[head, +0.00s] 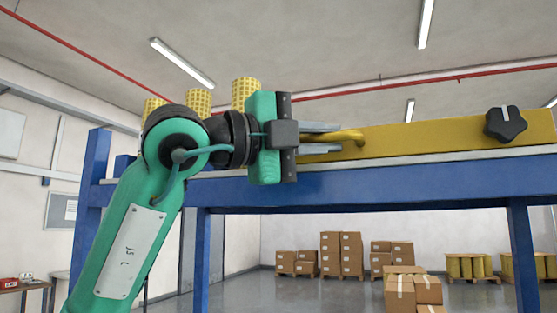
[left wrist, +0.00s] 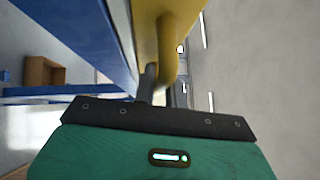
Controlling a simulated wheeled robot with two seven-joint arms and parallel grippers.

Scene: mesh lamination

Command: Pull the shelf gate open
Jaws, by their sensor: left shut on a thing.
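The shelf gate is a long yellow bar (head: 430,137) along the top front of the blue shelf frame (head: 270,190). A black star knob (head: 506,123) sits near its right end. A yellow handle (head: 346,137) sticks out at its left part. My left gripper (head: 338,140) reaches in from the left and is shut on the handle, its two grey fingers above and below it. In the left wrist view the fingers (left wrist: 160,85) close around the curved yellow handle (left wrist: 167,50). My right gripper is not in view.
Several yellow mesh rolls (head: 245,94) stand up behind the gate at the left. A blue post (head: 90,200) rises left of my arm. Stacked cardboard boxes (head: 341,254) and yellow drums (head: 466,266) stand far off on the floor beneath the shelf.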

